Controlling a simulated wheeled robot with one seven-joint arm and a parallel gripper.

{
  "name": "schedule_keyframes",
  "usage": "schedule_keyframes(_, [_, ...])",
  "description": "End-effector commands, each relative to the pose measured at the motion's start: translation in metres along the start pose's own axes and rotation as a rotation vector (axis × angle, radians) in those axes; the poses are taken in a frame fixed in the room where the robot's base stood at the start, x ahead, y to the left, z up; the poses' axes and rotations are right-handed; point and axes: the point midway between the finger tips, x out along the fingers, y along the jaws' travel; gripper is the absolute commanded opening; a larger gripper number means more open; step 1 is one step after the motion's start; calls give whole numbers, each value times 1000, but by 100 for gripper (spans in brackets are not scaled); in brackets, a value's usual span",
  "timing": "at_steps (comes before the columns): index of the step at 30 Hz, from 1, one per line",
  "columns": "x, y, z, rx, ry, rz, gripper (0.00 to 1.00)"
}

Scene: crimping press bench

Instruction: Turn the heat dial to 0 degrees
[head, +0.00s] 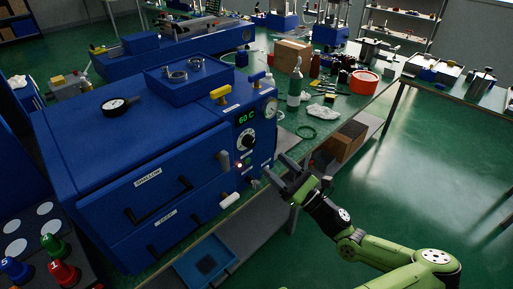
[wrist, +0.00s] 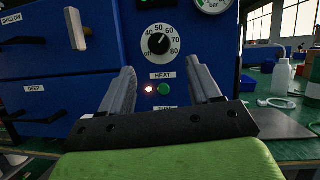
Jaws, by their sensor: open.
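The heat dial (wrist: 158,42) is a round black knob with a white pointer mark, on a white scale plate. The dial also shows in the head view (head: 248,138), on the blue machine's right-hand panel. Above it, a green display (head: 246,117) reads 60 C. My gripper (head: 277,167) is open and empty, in front of the panel and below the dial. In the wrist view its two fingers (wrist: 163,73) stand apart, the dial showing above and between them.
Below the dial are a lit lamp (wrist: 149,88) and a green button (wrist: 165,88). Drawers labelled shallow (head: 148,178) and deep (head: 167,216) are at left, with handles projecting. A pressure gauge (head: 270,108) is above right. A bench (head: 318,130) with bottles and a red tub (head: 364,82) stands behind.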

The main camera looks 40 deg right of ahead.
Motion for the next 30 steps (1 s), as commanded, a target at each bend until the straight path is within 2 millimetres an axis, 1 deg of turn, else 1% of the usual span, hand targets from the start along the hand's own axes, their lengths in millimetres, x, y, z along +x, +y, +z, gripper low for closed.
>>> schedule_keyframes(1, [13, 2, 0, 1, -3, 5, 63])
schedule_keyframes(3, [31, 2, 0, 0, -2, 6, 63])
schedule_keyframes(6, [53, 1, -1, -1, -1, 4, 63])
schedule_keyframes(9, [70, 1, -1, 0, -1, 3, 63])
schedule_keyframes(13, [81, 1, -1, -1, 1, 1, 63])
schedule_keyframes(20, [82, 0, 0, -2, 1, 1, 63])
schedule_keyframes(21, [82, 0, 0, -1, 1, 1, 60])
schedule_keyframes(23, [82, 0, 0, -1, 1, 1, 50])
schedule_keyframes(30, [82, 0, 0, -1, 1, 1, 14])
